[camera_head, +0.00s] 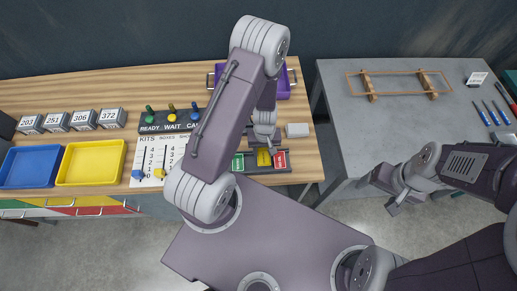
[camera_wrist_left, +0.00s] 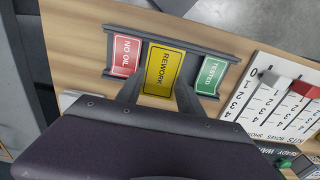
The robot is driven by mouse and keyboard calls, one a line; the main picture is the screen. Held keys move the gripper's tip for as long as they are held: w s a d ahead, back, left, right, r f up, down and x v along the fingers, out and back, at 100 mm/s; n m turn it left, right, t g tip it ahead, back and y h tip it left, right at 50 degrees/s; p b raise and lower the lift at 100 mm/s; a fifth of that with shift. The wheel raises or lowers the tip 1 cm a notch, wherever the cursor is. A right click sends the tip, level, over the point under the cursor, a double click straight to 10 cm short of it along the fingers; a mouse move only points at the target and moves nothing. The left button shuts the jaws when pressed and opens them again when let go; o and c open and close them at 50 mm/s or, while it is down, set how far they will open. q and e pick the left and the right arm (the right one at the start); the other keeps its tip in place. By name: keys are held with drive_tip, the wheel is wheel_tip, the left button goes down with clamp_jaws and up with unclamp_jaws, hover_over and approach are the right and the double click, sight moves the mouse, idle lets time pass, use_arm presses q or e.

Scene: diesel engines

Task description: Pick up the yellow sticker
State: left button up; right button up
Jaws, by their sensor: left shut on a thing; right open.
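In the head view the yellow sticker (camera_head: 264,158) shows below my left gripper (camera_head: 264,146). My left gripper (camera_wrist_left: 158,95) is shut on the yellow sticker, one finger on each side of its lower part. The sticker still appears at the rack, in line with its neighbours; I cannot tell whether it is lifted. My right gripper (camera_head: 390,197) is open and empty, beside the grey table.
A kits board (camera_head: 157,158) with sliders and a READY/WAIT button panel (camera_head: 168,120) lie left of the rack. A purple tray (camera_head: 283,84) is behind and a small grey block (camera_head: 297,130) is to the right. Yellow (camera_head: 91,145) and blue bins stand farther left.

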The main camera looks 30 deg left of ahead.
use_arm(q)
drive_tip(key=w+d+r+p, duration=0.2)
drive_tip(key=d+r+p, duration=0.3)
drive_tip(key=d+p, duration=0.4)
drive_tip(key=shift+w+d+r+p, duration=0.25)
drive_tip(key=shift+r+p, duration=0.1)
drive_tip(key=shift+p, duration=1.75)
